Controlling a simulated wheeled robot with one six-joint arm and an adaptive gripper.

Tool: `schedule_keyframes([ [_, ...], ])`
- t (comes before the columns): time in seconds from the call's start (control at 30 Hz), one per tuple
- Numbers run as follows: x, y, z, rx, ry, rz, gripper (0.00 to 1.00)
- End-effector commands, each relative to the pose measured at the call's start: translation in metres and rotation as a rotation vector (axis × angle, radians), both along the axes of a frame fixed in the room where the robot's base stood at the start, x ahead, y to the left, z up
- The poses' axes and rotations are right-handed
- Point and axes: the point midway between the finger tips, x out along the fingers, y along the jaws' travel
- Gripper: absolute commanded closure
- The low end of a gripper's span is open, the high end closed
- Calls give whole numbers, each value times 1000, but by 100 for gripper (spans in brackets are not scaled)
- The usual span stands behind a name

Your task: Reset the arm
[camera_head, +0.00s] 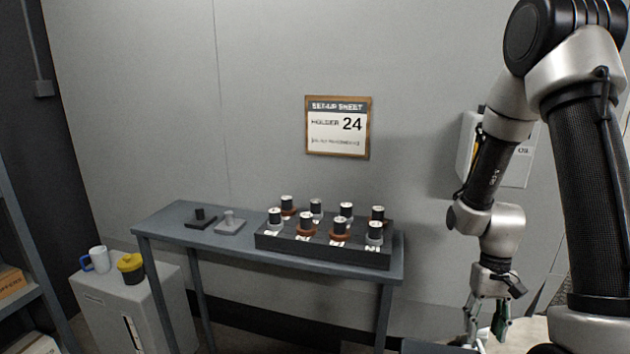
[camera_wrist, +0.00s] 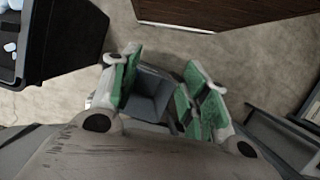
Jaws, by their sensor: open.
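My arm rises on the right side of the head view and bends down at the wrist. My gripper (camera_head: 486,338) hangs at the lower right of that view, to the right of the table and apart from it. In the wrist view my gripper (camera_wrist: 155,95) shows its two green-padded fingers spread apart, with nothing held between them. Below the fingers I see the floor and a grey box-like thing (camera_wrist: 148,95), which I cannot identify.
A grey table (camera_head: 170,224) bears a black rack (camera_head: 320,253) with several holders and two small fixtures. A white cabinet (camera_head: 115,300) carries a mug (camera_head: 99,259) and a yellow-black cup (camera_head: 131,268). A framed sheet (camera_head: 338,127) reading "HOLDER 24" hangs on the wall.

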Motion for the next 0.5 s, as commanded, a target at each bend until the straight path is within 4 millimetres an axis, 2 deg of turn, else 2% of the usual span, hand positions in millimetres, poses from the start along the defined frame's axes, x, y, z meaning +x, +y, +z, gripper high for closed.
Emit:
schedule_keyframes([
  [0.03, -3, 1, 27, -1, -19, 14, 54],
  [0.2, -28, 6, 107, -10, -76, 58, 54],
  [0.3, -45, 7, 147, -20, -129, 81, 54],
  [0.5, -79, 11, 212, -46, -291, 117, 54],
])
